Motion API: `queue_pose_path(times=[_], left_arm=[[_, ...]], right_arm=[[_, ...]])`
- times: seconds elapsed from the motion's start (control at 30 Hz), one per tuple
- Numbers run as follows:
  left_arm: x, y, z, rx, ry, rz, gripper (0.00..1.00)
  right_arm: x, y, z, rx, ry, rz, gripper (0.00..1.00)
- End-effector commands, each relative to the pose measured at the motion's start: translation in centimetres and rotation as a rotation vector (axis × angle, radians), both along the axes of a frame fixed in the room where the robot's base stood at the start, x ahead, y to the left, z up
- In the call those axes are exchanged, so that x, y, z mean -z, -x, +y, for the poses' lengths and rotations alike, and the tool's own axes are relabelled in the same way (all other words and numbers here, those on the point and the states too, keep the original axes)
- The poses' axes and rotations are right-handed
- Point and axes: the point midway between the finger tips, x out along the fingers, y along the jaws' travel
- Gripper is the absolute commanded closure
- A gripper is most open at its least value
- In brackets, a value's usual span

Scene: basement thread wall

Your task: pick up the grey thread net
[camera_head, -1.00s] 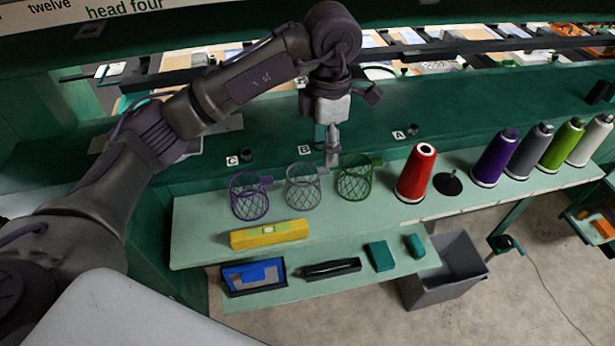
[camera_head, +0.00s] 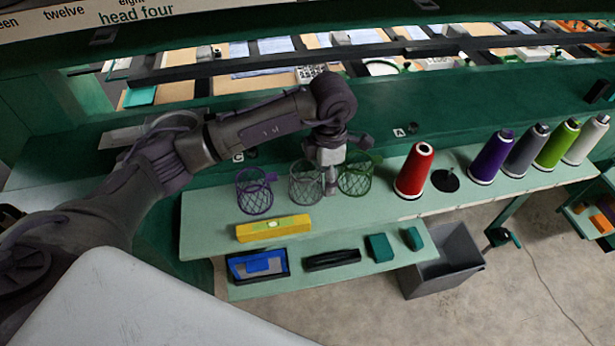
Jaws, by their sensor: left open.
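The grey thread net (camera_head: 305,186) is an open mesh cup standing on the pale green shelf, between the purple net (camera_head: 254,193) on its left and the green net (camera_head: 354,177) on its right. My left gripper (camera_head: 331,187) points down at the right side of the grey net, in the gap before the green net. Its jaws are open. The fingertips are small in the picture, and I cannot tell whether they touch the net's rim. My right gripper is not in view.
The shelf (camera_head: 400,211) also holds a yellow spirit level (camera_head: 273,228) and several thread cones, the red cone (camera_head: 414,170) nearest the nets. A lower shelf (camera_head: 302,278) carries small items. A grey bin (camera_head: 447,265) stands on the floor at right.

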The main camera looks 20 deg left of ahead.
Motion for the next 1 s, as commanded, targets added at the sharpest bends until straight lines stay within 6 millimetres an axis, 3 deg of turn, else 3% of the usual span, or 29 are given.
queue_pose_path(times=[0.07, 0.4, 1.0], left_arm=[[-0.01, -0.01, -0.01, 0.000, 0.000, 0.000, 0.41], [-0.03, 0.01, 0.01, 0.000, 0.000, 0.000, 0.98], [-0.18, -0.03, 0.01, 0.000, 0.001, -0.001, 1.00]], right_arm=[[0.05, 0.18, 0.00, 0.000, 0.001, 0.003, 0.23], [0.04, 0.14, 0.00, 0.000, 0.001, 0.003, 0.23], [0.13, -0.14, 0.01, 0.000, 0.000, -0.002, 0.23]])
